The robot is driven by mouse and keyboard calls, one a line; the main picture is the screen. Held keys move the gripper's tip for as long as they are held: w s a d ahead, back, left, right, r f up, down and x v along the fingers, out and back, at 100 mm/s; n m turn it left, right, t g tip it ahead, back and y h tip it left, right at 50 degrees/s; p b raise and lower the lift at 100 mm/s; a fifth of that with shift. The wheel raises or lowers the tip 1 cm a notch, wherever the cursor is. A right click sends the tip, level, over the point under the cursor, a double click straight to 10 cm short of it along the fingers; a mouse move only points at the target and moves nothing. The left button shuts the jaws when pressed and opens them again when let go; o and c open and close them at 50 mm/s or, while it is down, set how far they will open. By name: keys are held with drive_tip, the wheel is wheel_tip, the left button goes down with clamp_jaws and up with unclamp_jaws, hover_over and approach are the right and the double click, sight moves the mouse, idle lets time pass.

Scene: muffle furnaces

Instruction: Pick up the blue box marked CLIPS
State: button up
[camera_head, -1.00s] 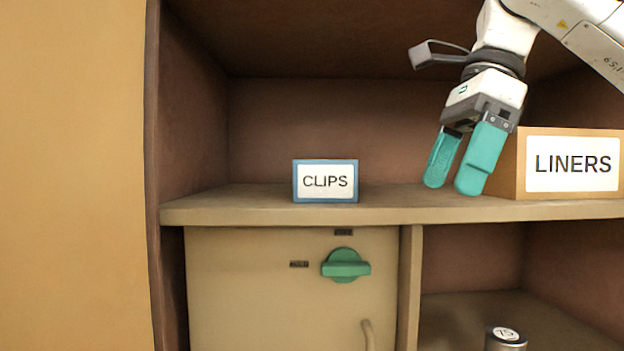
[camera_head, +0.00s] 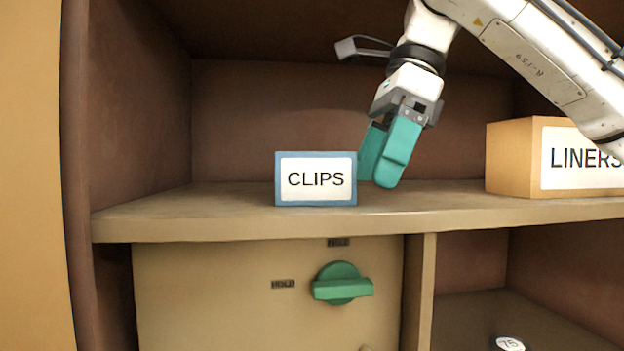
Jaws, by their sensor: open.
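The blue box marked CLIPS (camera_head: 316,202) stands upright near the front of the shelf, its white label facing me. My gripper (camera_head: 378,178) hangs from the upper right with its teal fingers pointing down and slightly left. It is just right of the box, at about the height of the label. The fingers look open and hold nothing. One finger partly hides the other, so the gap between them barely shows. The left finger's edge lies close to the box's right edge in the picture; I cannot tell whether they touch.
A tan box marked LINERS (camera_head: 510,160) stands on the shelf (camera_head: 240,222) to the right, partly behind my arm. Below is a cabinet door with a green knob (camera_head: 342,284). A round lid marked 75 (camera_head: 510,343) shows at the lower right. The shelf left of CLIPS is clear.

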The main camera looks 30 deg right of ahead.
sight(308, 173)
drive_tip(key=shift+w+a, duration=0.25)
drive_tip(key=shift+a, duration=0.35)
drive_tip(key=shift+w+a, duration=0.3)
drive_tip(key=shift+a, duration=0.3)
drive_tip(key=shift+w+a, duration=0.25)
drive_tip(key=shift+a, duration=0.35)
drive_tip(key=a, duration=0.1)
drive_tip(key=w+a, duration=0.1)
drive_tip(key=a, duration=0.2)
drive_tip(key=shift+w+f, duration=0.25)
drive_tip(key=shift+w, duration=0.05)
drive_tip(key=shift+a+f+b, duration=0.1)
drive_tip(key=shift+f+b, duration=0.2)
drive_tip(key=shift+b, duration=0.15)
drive_tip(key=shift+f, duration=0.25)
drive_tip(key=shift+c, duration=0.2)
drive_tip(key=c, duration=1.1)
